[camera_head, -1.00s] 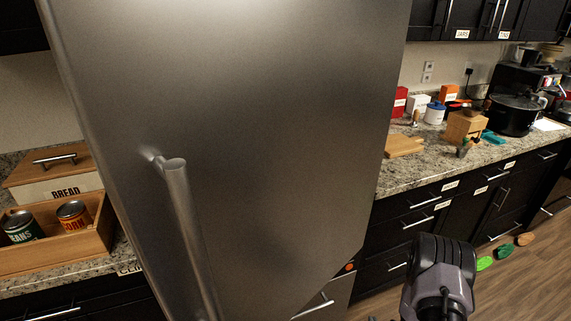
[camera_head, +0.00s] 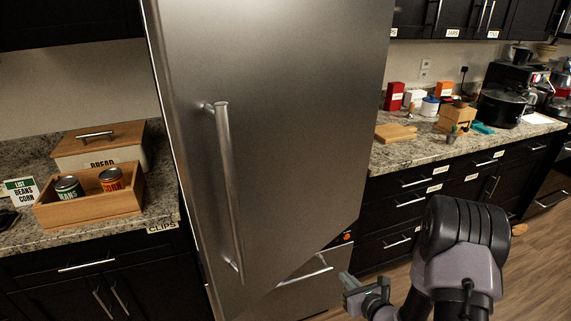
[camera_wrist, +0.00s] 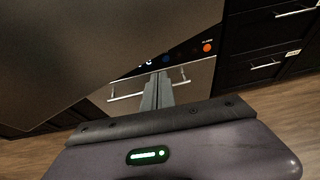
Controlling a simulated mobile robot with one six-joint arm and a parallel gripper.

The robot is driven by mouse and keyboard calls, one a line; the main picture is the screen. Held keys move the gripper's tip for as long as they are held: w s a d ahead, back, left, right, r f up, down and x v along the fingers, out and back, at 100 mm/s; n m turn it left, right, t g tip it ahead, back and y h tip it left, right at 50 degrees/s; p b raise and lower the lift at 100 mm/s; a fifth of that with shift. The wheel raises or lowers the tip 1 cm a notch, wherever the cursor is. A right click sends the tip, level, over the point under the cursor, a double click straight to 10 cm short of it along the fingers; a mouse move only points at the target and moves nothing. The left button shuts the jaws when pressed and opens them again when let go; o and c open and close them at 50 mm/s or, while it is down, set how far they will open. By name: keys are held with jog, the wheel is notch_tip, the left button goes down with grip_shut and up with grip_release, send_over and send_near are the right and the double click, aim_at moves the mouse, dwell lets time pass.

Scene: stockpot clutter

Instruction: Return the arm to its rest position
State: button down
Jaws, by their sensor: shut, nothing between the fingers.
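My gripper (camera_head: 350,282) is at the lower middle of the head view, in front of the lower part of the steel fridge (camera_head: 275,110). It is folded close to my arm, and its fingers are empty. In the wrist view my gripper (camera_wrist: 157,88) shows its two fingers together, pointing at a lower steel front with a bar handle. The fingers appear apart from that handle.
The fridge door has a long vertical handle (camera_head: 228,180). To the left, a wooden tray (camera_head: 88,210) holds two cans beside a bread box (camera_head: 100,145). To the right, a granite counter (camera_head: 400,155) carries a cutting board (camera_head: 395,132) and a black pot (camera_head: 502,107). Wooden floor (camera_head: 535,260) is open at right.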

jog(key=a+r+n+g+y, duration=0.1)
jog(key=a+r+n+y, duration=0.35)
jog(key=a+r, duration=0.45)
jog(key=s+a+r+n+g+y, duration=0.1)
jog(key=s+a+r+n+g, duration=0.25)
jog(key=s+r+n, duration=0.2)
jog(key=s+a+r+n+g+y, duration=0.2)
jog(key=s+a+r+n, duration=0.25)
jog(key=r, duration=0.25)
jog(key=s+d+r+n+g+h, duration=0.1)
jog(key=s+r+n+h, duration=0.2)
jog(key=s+n, duration=0.35)
jog(key=s+d+r+n+g+h, duration=0.2)
jog(key=s+n+h, duration=0.15)
jog(key=s, duration=0.65)
jog(key=s+d+r+n+t+h, duration=0.2)
jog(key=d+n+h, duration=0.1)
jog(key=d, duration=0.3)
jog(key=shift+s+d+r+n, duration=0.15)
jog(key=shift+d+r+n, duration=0.1)
jog(key=shift+n, duration=0.1)
jog(key=shift+t, duration=0.25)
